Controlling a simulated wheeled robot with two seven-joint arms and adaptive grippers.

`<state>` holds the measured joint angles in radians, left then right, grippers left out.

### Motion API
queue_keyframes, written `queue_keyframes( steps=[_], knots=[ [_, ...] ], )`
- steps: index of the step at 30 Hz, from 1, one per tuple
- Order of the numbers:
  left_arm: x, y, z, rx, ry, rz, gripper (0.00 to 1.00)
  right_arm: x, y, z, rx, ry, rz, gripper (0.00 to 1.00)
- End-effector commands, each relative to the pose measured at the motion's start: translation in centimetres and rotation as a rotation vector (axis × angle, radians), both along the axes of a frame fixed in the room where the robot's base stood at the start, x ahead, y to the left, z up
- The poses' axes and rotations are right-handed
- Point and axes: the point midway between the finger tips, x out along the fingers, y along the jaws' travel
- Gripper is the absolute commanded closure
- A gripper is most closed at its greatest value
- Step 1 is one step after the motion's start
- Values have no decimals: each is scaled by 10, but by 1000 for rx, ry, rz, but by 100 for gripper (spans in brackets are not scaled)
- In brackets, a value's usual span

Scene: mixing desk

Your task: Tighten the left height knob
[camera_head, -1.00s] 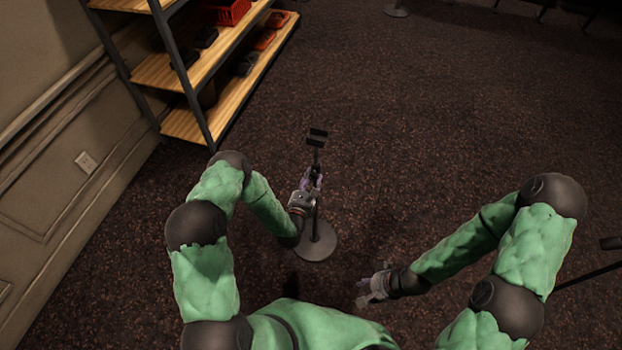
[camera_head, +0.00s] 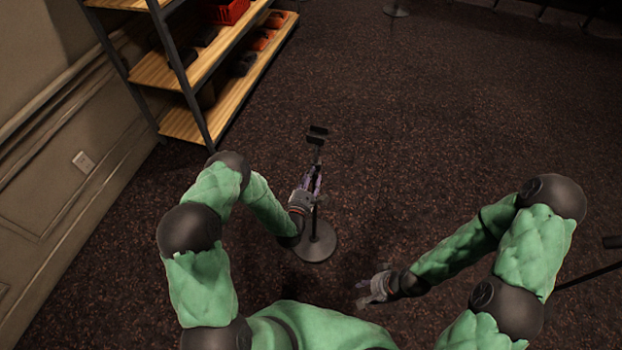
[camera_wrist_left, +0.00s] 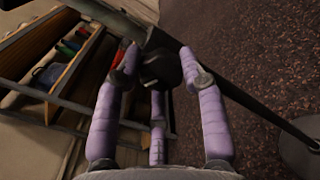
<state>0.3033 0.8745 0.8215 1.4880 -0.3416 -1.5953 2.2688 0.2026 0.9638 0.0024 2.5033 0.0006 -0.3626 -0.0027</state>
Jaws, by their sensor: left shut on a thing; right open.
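A dark stand with a round base (camera_head: 316,243) and a thin upright pole stands on the carpet in the head view, with a small dark bracket (camera_head: 317,133) on top. My left gripper (camera_head: 314,178) is at the upper part of the pole. In the left wrist view the dark round height knob (camera_wrist_left: 160,68) sits against the pole, between the lilac fingers of my left gripper (camera_wrist_left: 158,72), which are shut on it. The knob is too small to make out in the head view. My right gripper (camera_head: 366,290) is open and empty, low and right of the stand.
A shelf unit with wooden boards (camera_head: 183,124) stands at the upper left, holding a red crate (camera_head: 230,11) and other items. A wall (camera_head: 50,185) runs along the left. Another dark stand (camera_head: 590,273) shows at the right edge. Open carpet lies beyond.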

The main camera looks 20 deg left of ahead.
Motion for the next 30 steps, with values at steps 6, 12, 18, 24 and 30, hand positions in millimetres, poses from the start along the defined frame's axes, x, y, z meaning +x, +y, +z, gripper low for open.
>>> queue_keyframes(
  steps=[6, 12, 18, 24, 30],
  knots=[
    [4, 0, 6, 209, -29, 1, 92, 0, 0, -9, 0, 0, 0, 52],
    [4, 0, 5, 398, -37, 3, 92, 0, 0, -16, 0, 0, 0, 52],
    [4, -1, 4, 588, -42, 2, 92, 0, 0, -23, 0, 0, 0, 52],
    [3, -2, 2, 766, -47, 2, 92, 0, 0, -29, 0, 0, 0, 52],
    [3, -2, 1, 911, -52, 2, 92, 0, 0, -34, 0, 0, 0, 52]
  ],
)
